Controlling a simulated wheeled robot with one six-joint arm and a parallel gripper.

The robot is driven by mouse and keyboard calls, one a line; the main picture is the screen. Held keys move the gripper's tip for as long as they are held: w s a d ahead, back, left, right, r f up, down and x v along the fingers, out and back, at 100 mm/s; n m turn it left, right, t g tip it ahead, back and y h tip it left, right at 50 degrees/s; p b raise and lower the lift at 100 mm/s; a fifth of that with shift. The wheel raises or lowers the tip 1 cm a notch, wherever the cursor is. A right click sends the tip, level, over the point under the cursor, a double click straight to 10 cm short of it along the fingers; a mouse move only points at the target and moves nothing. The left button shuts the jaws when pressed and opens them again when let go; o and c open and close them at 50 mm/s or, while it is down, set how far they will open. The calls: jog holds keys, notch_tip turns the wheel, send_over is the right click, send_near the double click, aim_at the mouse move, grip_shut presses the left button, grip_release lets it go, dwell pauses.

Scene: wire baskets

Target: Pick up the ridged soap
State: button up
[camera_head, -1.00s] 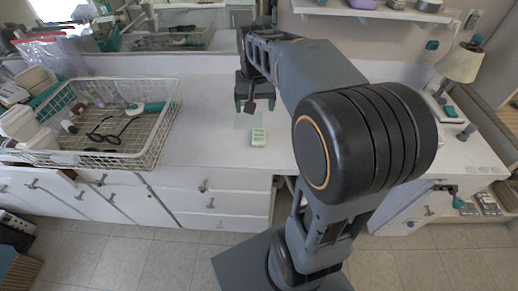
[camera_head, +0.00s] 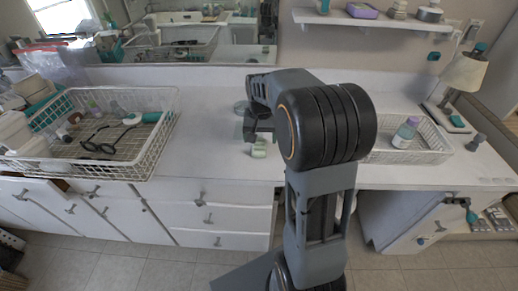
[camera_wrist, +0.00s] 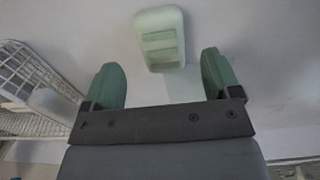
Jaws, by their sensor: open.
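The ridged soap (camera_head: 259,150) is a pale green block lying on the white counter near its front edge. In the wrist view the soap (camera_wrist: 160,39) shows its ridges and lies just beyond the gap between my fingertips. My gripper (camera_wrist: 164,80) is open, with one green finger on each side of the gap and nothing between them. In the head view my gripper (camera_head: 250,136) is just above and behind the soap, and my arm partly hides it. I cannot tell the exact height between the fingers and the soap.
A wire basket (camera_head: 153,150) with glasses and bottles stands on the left. Another wire basket (camera_head: 443,156) with a bottle (camera_head: 405,132) stands on the right. A lamp (camera_head: 463,72) is at the far right. The counter (camera_head: 205,140) around the soap is mostly clear.

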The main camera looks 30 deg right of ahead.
aim_at(259, 145)
jog(key=shift+w+f, duration=0.1)
jog(key=shift+f, duration=2.15)
jog(key=shift+c, duration=0.2)
jog(key=c, duration=1)
jog(key=shift+r, duration=0.1)
